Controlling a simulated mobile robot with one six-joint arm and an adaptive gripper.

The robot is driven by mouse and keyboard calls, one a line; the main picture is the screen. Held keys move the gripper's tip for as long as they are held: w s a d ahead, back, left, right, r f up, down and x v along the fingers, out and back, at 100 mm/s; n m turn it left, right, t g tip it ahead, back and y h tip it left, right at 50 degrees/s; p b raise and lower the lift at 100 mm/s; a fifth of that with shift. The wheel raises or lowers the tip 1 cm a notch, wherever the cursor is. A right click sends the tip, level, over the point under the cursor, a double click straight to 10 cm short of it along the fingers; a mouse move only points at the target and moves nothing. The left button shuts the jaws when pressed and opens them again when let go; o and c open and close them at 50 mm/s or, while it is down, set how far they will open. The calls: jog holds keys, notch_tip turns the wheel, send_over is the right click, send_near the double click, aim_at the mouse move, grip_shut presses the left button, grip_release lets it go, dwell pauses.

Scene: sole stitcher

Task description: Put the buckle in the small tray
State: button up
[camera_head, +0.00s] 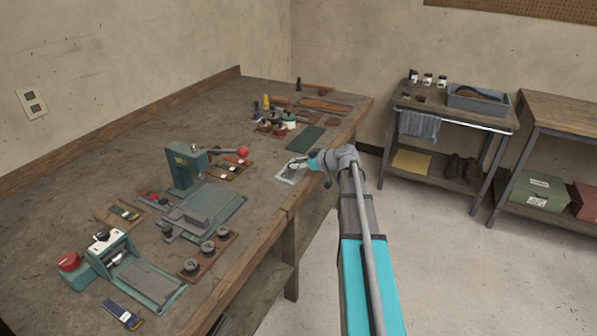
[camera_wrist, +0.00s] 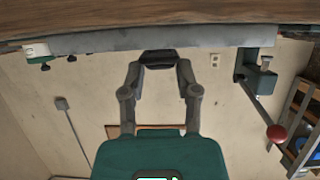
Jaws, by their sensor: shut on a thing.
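The small tray (camera_head: 287,179) is a pale metal tray near the right edge of the workbench in the head view. My gripper (camera_head: 297,164) is low at this tray, and its tips overlap it in the picture. In the wrist view my gripper (camera_wrist: 157,60) is shut on a small dark thing (camera_wrist: 157,55), which appears to be the buckle; its shape is hard to make out. A long grey strip (camera_wrist: 90,42) behind the fingertips may be the tray's side. In the head view the buckle cannot be told apart from the gripper.
The workbench (camera_head: 150,130) holds a green press (camera_head: 186,165) with a red-knobbed lever left of the tray. A green mat (camera_head: 306,139) and several bottles and tools lie behind it. A side table (camera_head: 440,105) with a grey bin (camera_head: 478,103) stands at the right.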

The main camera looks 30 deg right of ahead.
jog(key=shift+f+b, duration=0.5)
jog(key=shift+f, duration=0.35)
jog(key=shift+f, duration=0.15)
jog(key=o, duration=0.9)
jog(key=shift+c, duration=0.2)
jog(key=p+v, duration=0.5)
jog(key=v, duration=0.9)
jog(key=shift+f, duration=0.1)
